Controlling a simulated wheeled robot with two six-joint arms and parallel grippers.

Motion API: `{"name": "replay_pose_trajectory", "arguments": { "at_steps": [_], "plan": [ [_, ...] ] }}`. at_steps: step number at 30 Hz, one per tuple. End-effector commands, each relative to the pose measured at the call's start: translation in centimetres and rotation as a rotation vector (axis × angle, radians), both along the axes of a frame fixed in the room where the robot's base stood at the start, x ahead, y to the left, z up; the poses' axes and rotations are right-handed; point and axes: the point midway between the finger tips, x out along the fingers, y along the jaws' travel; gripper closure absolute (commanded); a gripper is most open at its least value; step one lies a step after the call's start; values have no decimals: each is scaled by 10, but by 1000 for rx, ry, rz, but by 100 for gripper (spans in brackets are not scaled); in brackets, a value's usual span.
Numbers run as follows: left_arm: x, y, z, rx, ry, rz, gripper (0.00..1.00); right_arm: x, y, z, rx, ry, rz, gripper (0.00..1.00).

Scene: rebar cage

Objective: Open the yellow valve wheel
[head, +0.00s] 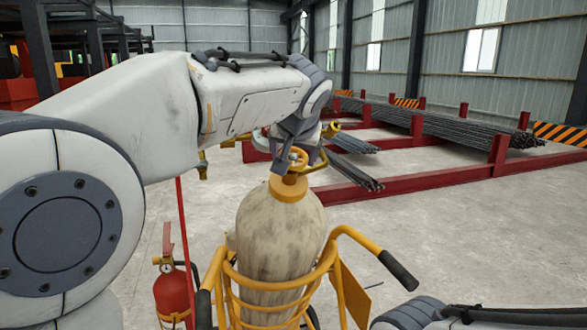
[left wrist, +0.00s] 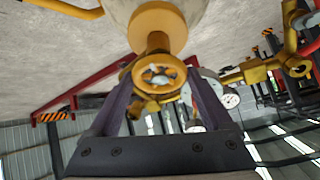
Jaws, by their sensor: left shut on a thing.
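The yellow valve wheel (head: 299,155) is on top of a worn beige gas cylinder (head: 280,240) with a yellow collar. My left gripper (head: 298,164) reaches down over it from above, its dark fingers partly hiding it. In the left wrist view the yellow wheel (left wrist: 160,74) is seen end-on, between the two fingers of my left gripper (left wrist: 160,82), which are shut on it. Part of the cylinder (left wrist: 190,12) shows behind it. My right gripper is out of view; only part of my right arm shows at the lower right.
The cylinder stands in a yellow cart frame (head: 335,258) with black handles. Brass fittings and a gauge (left wrist: 229,98) are beside the valve. A red fire extinguisher (head: 173,292) is at the left of the cart. Red racks with rebar (head: 440,125) stand behind; the floor at right is clear.

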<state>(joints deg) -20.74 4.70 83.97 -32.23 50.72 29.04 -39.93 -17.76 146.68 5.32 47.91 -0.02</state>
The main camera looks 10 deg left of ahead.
Motion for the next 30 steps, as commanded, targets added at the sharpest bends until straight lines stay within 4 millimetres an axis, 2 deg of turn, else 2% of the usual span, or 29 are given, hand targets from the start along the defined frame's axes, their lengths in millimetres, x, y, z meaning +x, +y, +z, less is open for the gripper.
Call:
{"name": "replay_pose_trajectory", "arguments": {
  "at_steps": [3, 12, 30],
  "plan": [
    [1, -2, -2, -35, -21, 74, 72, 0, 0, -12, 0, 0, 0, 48],
    [1, -2, 0, -95, -48, 206, 72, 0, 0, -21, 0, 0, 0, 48],
    [1, -2, 1, -117, -57, 254, 72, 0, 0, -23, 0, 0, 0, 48]
  ]
}}
